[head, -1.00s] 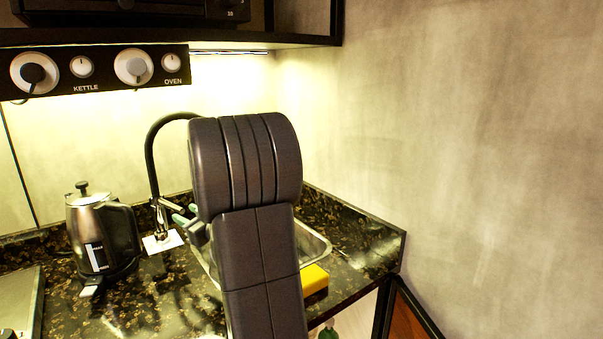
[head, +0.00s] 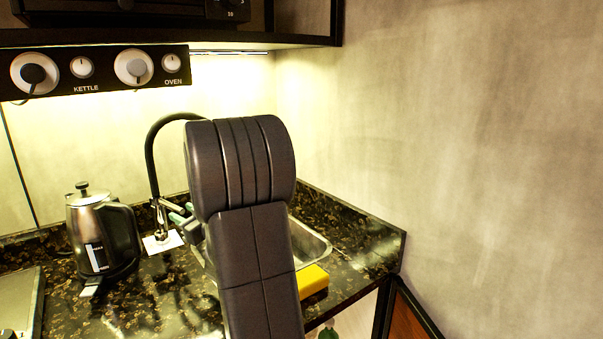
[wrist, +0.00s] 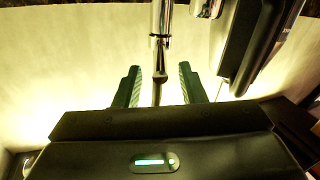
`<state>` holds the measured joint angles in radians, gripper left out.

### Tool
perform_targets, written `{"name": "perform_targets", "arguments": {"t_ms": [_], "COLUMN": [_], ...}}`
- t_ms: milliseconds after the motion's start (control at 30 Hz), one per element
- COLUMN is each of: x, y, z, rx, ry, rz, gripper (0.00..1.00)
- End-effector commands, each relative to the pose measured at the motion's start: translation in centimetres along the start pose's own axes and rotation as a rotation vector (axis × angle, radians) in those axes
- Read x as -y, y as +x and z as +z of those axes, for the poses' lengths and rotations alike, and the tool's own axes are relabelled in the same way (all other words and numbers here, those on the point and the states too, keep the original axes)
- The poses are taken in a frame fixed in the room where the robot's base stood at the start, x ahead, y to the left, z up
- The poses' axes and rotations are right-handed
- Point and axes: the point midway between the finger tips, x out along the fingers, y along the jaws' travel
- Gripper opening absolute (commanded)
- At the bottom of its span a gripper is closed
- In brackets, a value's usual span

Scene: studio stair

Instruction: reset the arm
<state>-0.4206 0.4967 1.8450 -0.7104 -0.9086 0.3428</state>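My arm rises in front of the sink in the head view and hides part of it. My gripper (wrist: 159,70) shows in the wrist view with its two fingers apart and nothing held between them. The metal tap part (wrist: 161,25) shows beyond the gap between the fingers; I cannot tell how near it is. In the head view the gripper is mostly hidden behind my arm, with a greenish finger showing beside the tap's base.
A black tap (head: 152,150) arches behind my arm over the sink (head: 312,243). A kettle (head: 100,238) stands to the left on the dark counter (head: 170,295). A yellow sponge-like block (head: 312,281) lies at the sink's front edge. A shelf (head: 170,38) overhangs above. A wall closes the right side.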

Motion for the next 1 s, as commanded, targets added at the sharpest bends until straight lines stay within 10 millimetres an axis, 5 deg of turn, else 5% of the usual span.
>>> {"name": "perform_targets", "arguments": {"t_ms": [200,1000], "x": [-0.1,-1.0], "y": [4.0,3.6], "z": [-0.1,0.1], "rx": [0.001,-0.01], "ry": [0.001,-0.002], "rz": [-0.004,-0.087], "gripper": [0.37,0.37]}}
